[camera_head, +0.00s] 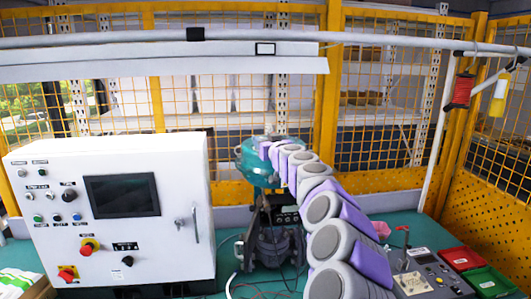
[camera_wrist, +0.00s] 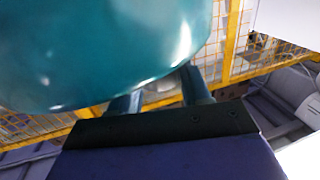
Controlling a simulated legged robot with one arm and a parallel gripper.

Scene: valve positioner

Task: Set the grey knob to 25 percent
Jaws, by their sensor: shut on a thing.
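The teal valve positioner housing (camera_head: 258,172) stands on a dark valve body (camera_head: 272,240) at the middle of the bench in the head view. In the wrist view the teal housing (camera_wrist: 105,45) fills the upper left and hides most of what my gripper touches. My gripper (camera_wrist: 162,88) is shut on a small grey piece, the grey knob (camera_wrist: 164,84), seen only partly between the two fingers below the housing. In the head view my arm reaches in from the lower right to the housing. The knob and its pointer or scale cannot be read.
A white control cabinet (camera_head: 110,220) with a dark screen stands left of the positioner. At right lie a control box (camera_head: 440,270), a red tray (camera_head: 463,257) and a green tray (camera_head: 487,280). Yellow mesh fencing (camera_head: 400,170) closes the back. Cables lie around the valve base.

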